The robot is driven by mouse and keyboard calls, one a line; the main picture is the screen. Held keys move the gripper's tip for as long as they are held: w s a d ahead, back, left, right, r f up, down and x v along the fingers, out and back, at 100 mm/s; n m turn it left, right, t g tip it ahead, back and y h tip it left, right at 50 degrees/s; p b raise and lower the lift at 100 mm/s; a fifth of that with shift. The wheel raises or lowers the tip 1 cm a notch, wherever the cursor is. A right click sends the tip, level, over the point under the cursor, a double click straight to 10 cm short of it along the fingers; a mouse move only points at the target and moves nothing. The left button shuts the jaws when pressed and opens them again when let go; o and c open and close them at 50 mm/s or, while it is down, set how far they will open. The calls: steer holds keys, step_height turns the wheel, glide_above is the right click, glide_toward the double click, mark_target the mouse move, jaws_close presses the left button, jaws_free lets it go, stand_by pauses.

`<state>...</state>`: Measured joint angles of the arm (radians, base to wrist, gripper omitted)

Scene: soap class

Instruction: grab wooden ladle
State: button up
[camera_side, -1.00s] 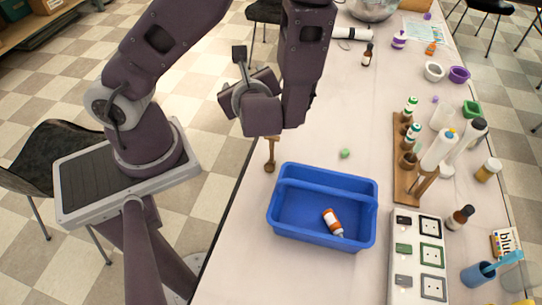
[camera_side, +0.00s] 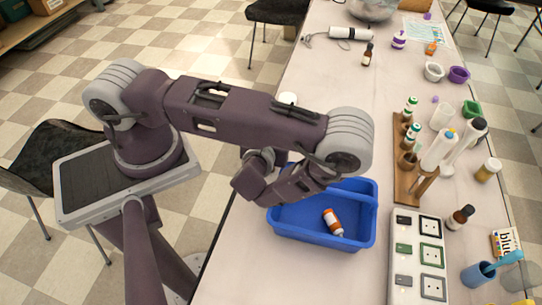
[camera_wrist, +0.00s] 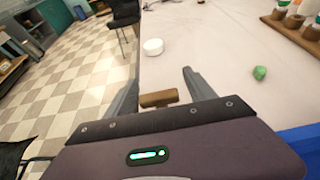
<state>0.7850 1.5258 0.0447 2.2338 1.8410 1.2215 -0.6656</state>
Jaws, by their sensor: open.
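The wooden ladle (camera_wrist: 158,98) shows in the wrist view only as a short brown wooden piece by the near table edge, between the two grey fingers. The rest of it is hidden below the gripper body. My gripper (camera_wrist: 160,82) is open, with one finger on each side of the wooden piece and a gap to each. I cannot tell whether the fingers are down at its height. In the side view the ladle is hidden behind my arm.
A blue caddy (camera_side: 322,245) holding an orange-and-white bottle (camera_side: 333,222) stands close beside my arm. A white round container (camera_wrist: 152,46) and a green lump (camera_wrist: 259,72) sit farther along the table. A wooden rack (camera_side: 400,184) with bottles stands right of the caddy.

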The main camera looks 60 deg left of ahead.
steer(key=shift+c, duration=0.4)
jaws_close()
steer(key=shift+r, duration=0.1)
